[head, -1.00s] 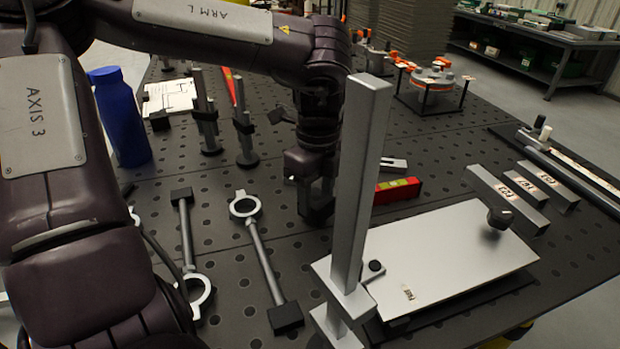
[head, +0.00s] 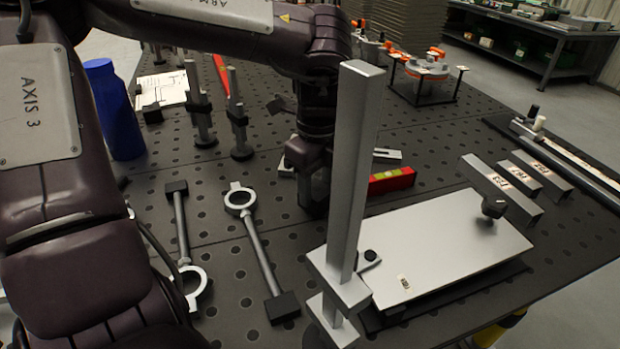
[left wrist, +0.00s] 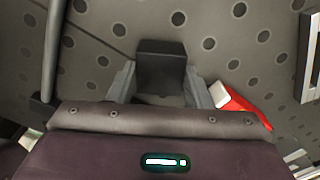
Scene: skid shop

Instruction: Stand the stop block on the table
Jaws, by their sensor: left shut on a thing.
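My left gripper (head: 312,188) points down low over the perforated dark table (head: 215,255), left of the tall metal post. It is shut on a dark block, which I take to be the stop block (left wrist: 160,62). In the left wrist view the block sits between the two grey fingers (left wrist: 160,92). In the head view the gripper and post largely hide the block, and I cannot tell whether it touches the table. My right gripper is out of view.
A metal post (head: 352,175) and silver plate (head: 445,245) stand at the front right. A red level (head: 392,180) lies close right of the gripper. Two ring-ended rods (head: 262,245) lie left of it. A blue bottle (head: 115,112) stands further left. Grey bars (head: 500,185) lie right.

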